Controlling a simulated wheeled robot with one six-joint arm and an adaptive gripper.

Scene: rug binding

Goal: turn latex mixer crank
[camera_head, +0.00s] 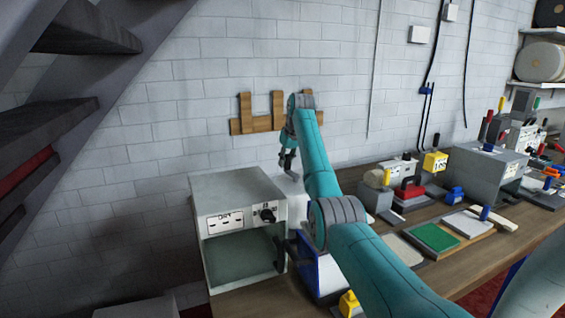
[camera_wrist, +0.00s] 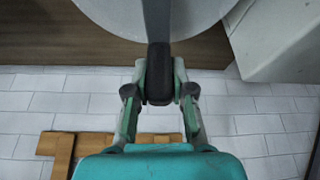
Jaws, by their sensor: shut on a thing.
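The mixer is a white round vessel (camera_wrist: 108,14) at the top of the wrist view. Its pale side also shows in the head view (camera_head: 297,207), partly hidden behind my arm and a grey cabinet. A flat grey crank arm (camera_wrist: 156,20) crosses over the vessel and ends in a black handle (camera_wrist: 158,62). My gripper (camera_wrist: 160,88) is shut around this handle, with one finger on each side. In the head view my gripper (camera_head: 287,160) is small, above the vessel near the wall, and the handle in it is hard to make out.
A grey open-fronted cabinet (camera_head: 235,195) stands close on the left. A wooden rack (camera_head: 262,124) is on the brick wall behind my gripper. To the right, the workbench (camera_head: 475,262) carries a green pad (camera_head: 435,237), a red-topped block (camera_head: 408,192) and a grey machine (camera_head: 488,170).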

